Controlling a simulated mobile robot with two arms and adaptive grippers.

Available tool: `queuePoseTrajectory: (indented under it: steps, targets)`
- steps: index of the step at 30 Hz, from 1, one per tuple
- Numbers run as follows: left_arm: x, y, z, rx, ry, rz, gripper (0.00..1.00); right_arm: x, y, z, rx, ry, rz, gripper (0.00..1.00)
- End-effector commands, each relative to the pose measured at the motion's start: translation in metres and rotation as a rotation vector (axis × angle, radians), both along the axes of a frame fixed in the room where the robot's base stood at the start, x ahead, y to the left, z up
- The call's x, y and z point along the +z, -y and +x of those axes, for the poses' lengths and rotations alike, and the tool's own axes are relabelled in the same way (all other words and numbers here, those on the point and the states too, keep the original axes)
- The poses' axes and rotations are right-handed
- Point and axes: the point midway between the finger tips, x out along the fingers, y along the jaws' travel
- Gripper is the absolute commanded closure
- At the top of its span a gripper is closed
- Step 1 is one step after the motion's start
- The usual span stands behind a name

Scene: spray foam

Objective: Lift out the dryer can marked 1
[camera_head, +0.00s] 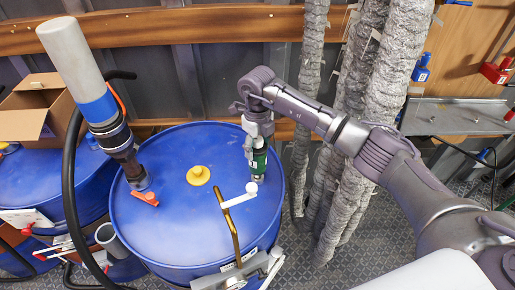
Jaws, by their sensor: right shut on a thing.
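A small green can with a pale mark (259,161) stands upright at the right rear of the blue drum's lid (190,235). The mark is too small to read. My right gripper (257,139) comes down from above and is shut on the can's upper part, hiding its top. The can's dark lower end is at the lid; I cannot tell whether it sits in an opening or just above it. My left gripper is not in view.
A yellow cap (198,175) and a tall grey-and-blue cylinder (76,60) with a red-handled valve (145,198) are on the lid. A bent brass pipe (232,225) rises in front of the can. Silver wrapped ducts (350,150) stand to the right.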

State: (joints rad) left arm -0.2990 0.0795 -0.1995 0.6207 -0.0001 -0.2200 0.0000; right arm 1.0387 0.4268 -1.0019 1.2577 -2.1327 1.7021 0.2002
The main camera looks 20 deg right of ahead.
Motion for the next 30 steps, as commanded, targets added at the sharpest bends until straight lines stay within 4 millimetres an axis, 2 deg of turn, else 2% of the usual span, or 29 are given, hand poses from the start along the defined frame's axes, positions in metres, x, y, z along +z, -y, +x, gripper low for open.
queuePoseTrajectory:
  steps: [1, 15, 30]
  targets:
    - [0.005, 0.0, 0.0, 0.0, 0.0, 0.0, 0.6, 0.008, 0.0, 0.001, 0.0, 0.002, 0.0, 0.92]
    - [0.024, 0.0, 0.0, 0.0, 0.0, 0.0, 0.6, 0.042, 0.0, 0.0, 0.0, 0.002, 0.001, 0.92]
    - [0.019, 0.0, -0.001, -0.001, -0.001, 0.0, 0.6, 0.041, 0.0, 0.0, 0.0, 0.001, 0.0, 0.92]
